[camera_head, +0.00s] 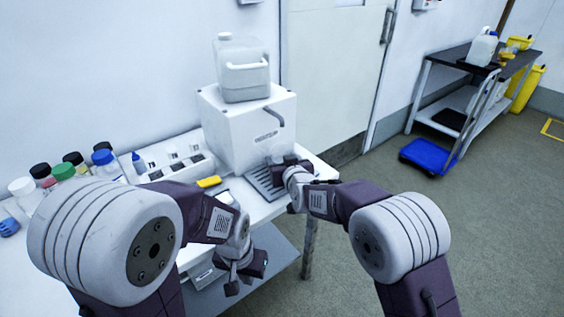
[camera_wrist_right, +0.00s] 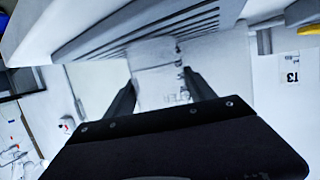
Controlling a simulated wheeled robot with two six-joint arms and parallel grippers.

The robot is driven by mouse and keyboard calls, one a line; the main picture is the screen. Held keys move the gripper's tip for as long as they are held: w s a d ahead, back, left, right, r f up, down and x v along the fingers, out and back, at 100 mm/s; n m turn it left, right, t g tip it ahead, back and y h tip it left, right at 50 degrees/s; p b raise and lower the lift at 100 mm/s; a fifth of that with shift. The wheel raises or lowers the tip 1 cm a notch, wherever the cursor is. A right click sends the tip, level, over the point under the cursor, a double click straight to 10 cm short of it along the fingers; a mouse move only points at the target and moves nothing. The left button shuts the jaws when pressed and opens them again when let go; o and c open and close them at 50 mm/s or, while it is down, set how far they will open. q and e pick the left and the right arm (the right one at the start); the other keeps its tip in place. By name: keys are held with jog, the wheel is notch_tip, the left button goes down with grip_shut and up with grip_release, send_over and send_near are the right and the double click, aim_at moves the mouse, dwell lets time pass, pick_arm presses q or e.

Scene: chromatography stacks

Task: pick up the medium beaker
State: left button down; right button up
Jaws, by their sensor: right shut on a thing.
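A clear beaker (camera_head: 276,155) stands or is held under the spout of the white dispenser, over its grey ribbed drip tray (camera_head: 262,184). My right gripper (camera_head: 280,165) reaches in from the right and is shut on it. In the right wrist view, the two dark fingers of my right gripper (camera_wrist_right: 160,97) flank the transparent beaker (camera_wrist_right: 158,82), which has faint markings. Whether its base touches the tray is hidden. My left gripper (camera_head: 246,283) hangs low in front of the bench, away from the beaker; its finger gap is unclear.
The white dispenser (camera_head: 237,133) carries a large jug (camera_head: 241,70). Several capped bottles (camera_head: 63,172) and a white rack (camera_head: 178,160) stand to its left, with a yellow item (camera_head: 208,182) in front. A dark-topped cart (camera_head: 455,60) and a blue trolley (camera_head: 428,156) stand right; floor between is clear.

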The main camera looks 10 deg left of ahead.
aim_at(280, 144)
jog(key=shift+r, duration=0.5)
notch_tip(280, 144, up, 4)
jog(key=shift+d+f+p, duration=0.1)
jog(key=shift+f+p, duration=0.1)
jog(key=shift+p, duration=0.7)
jog(key=s+d+r+p, duration=0.1)
jog(key=s+d+r, duration=0.3)
jog(key=d, duration=0.6)
jog(key=shift+s+d+r, duration=0.2)
jog(key=shift+d+r, duration=0.05)
jog(key=shift+r, duration=0.95)
